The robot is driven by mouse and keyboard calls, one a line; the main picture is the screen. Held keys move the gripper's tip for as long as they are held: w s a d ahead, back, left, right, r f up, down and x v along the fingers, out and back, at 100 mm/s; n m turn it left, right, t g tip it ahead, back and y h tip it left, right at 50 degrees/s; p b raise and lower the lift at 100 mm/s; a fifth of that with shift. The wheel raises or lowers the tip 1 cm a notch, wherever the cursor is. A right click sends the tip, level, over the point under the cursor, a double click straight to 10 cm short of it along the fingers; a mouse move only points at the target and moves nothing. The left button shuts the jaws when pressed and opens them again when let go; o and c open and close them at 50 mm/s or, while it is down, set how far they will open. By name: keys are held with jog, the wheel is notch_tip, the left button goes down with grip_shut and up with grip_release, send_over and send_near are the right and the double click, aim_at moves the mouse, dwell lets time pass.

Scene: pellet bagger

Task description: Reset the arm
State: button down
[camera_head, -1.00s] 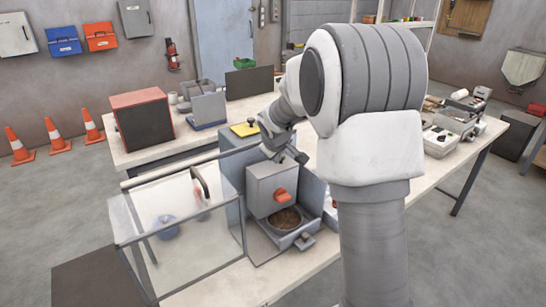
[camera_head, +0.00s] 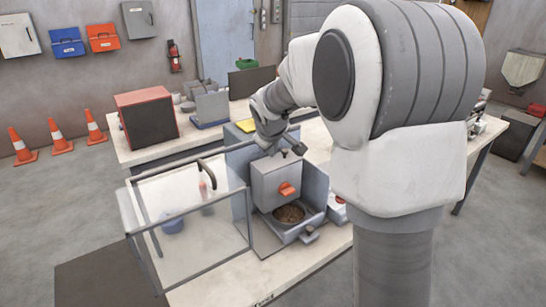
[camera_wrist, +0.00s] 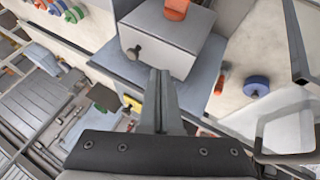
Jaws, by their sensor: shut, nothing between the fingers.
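My arm rises in front of the right half of the head view. My gripper (camera_head: 299,149) is above the grey pellet bagger, near the top of its box-shaped head (camera_head: 278,178). In the wrist view the two gripper fingers (camera_wrist: 161,74) are together with nothing between them. They point toward the same box with an orange knob (camera_wrist: 176,9). In the head view the orange knob (camera_head: 287,189) is on the box front. A round pan of brown pellets (camera_head: 289,214) sits below it. Whether the fingers touch the box I cannot tell.
A clear-walled enclosure (camera_head: 200,265) with a dark handle stands left of the bagger, a blue round item (camera_head: 172,224) inside. A red-framed black box (camera_head: 148,121) and a dark panel (camera_head: 251,82) are on the rear bench. Orange cones (camera_head: 58,139) stand on the floor at left.

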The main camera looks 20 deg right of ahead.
jog(key=s+a+r+m, duration=0.15)
jog(key=s+r, duration=0.25)
jog(key=s, duration=0.6)
jog(key=s+a+r+m, duration=0.15)
jog(key=s+r, duration=0.25)
jog(key=s, duration=0.5)
jog(key=s+a+f+m+y, duration=0.1)
jog(key=s+f, duration=0.1)
jog(key=s, duration=0.5)
jog(key=s+a+f+m+g+y, duration=0.1)
jog(key=s+a, duration=0.1)
jog(key=s, duration=0.6)
jog(key=shift+s+f, duration=0.2)
jog(key=shift+f, duration=0.15)
